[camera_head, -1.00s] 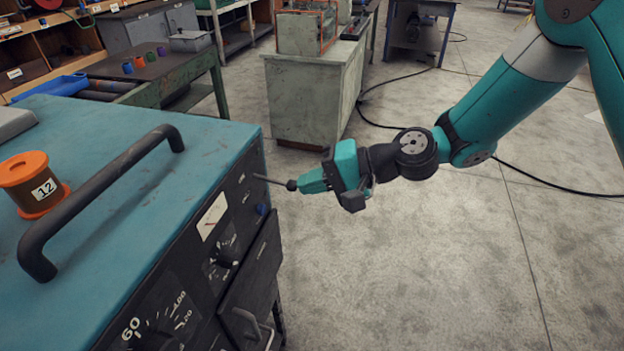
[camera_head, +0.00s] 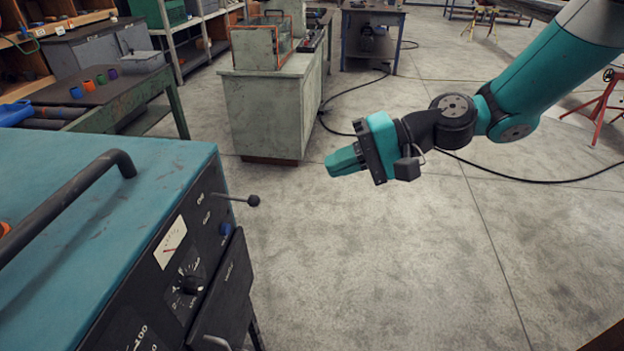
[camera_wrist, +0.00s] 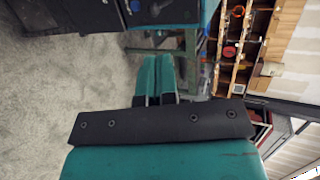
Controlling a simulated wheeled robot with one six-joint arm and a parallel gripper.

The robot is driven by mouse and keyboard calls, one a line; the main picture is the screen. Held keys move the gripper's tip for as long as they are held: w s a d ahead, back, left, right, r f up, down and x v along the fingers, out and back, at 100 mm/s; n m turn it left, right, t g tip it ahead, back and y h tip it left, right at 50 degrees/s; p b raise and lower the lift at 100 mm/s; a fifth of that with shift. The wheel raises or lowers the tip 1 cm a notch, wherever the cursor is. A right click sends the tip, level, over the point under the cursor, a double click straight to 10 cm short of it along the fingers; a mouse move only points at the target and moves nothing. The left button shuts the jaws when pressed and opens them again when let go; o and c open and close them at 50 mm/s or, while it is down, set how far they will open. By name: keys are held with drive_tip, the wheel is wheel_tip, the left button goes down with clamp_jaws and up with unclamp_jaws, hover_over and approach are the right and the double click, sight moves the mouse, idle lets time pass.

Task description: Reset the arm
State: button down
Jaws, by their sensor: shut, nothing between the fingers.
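My gripper (camera_head: 332,164) is teal and hangs in the air to the right of the blue-topped machine. Its fingers are together with nothing between them. In the wrist view the two teal fingers (camera_wrist: 156,62) lie side by side. The machine's lever (camera_head: 236,200), a thin rod with a dark ball knob, sticks out from its front panel. The gripper is apart from the lever, with clear space between them.
The blue-topped machine (camera_head: 140,170) with a black handle (camera_head: 75,200) fills the lower left. A grey cabinet (camera_head: 262,110) stands behind. A green bench (camera_head: 110,98) stands at the left. Cables (camera_head: 540,181) lie on the floor. Open concrete floor spreads below my arm.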

drive_tip(key=shift+d+r, duration=0.35)
drive_tip(key=shift+d, duration=0.2)
